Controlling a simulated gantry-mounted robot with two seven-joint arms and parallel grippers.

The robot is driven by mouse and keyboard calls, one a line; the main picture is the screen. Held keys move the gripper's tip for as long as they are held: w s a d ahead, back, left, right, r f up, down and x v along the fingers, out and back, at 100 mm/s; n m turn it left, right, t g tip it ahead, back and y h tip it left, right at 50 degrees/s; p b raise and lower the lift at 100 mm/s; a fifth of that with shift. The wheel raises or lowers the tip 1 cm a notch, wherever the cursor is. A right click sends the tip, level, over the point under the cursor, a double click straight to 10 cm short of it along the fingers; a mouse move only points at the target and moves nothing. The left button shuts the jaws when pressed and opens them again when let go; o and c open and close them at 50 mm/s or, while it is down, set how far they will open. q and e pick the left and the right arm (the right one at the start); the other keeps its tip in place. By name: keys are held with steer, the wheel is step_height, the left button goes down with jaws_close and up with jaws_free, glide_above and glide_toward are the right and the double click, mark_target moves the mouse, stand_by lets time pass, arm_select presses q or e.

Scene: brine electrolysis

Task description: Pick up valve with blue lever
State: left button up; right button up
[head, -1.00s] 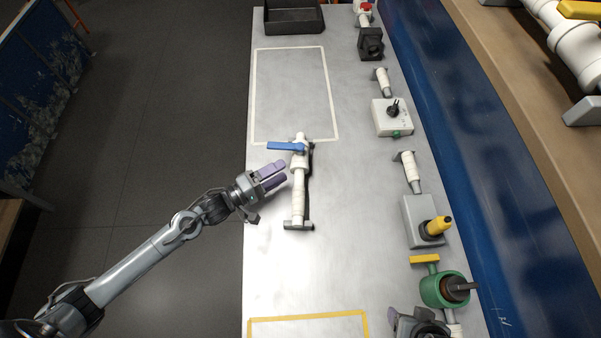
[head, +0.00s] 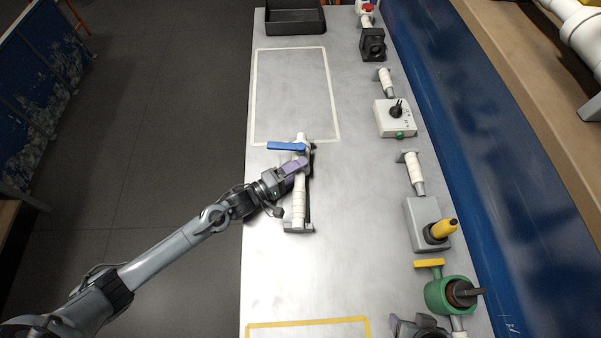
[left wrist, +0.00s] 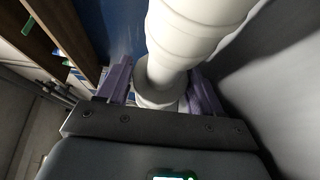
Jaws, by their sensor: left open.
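The valve (head: 299,195) is a white ribbed pipe on the grey bench, with a blue lever (head: 287,146) at its far end and a grey foot at its near end. My left gripper (head: 297,164) has its purple fingers over the pipe just below the lever. In the left wrist view the white pipe (left wrist: 190,40) lies between the two open purple fingers (left wrist: 160,85). The lever is not visible in that view.
A white-taped rectangle (head: 327,75) lies beyond the valve and a yellow-taped one (head: 308,322) at the near end. A black tray (head: 294,30) is at the back. Grey boxes (head: 395,118) and a green valve (head: 438,296) line the right side.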

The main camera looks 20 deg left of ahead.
arm_select(q)
steer(key=shift+w+d, duration=0.25)
steer(key=shift+w, duration=0.05)
steer(key=c, duration=0.9)
steer(key=shift+c, duration=0.5)
steer(key=shift+r, duration=0.15)
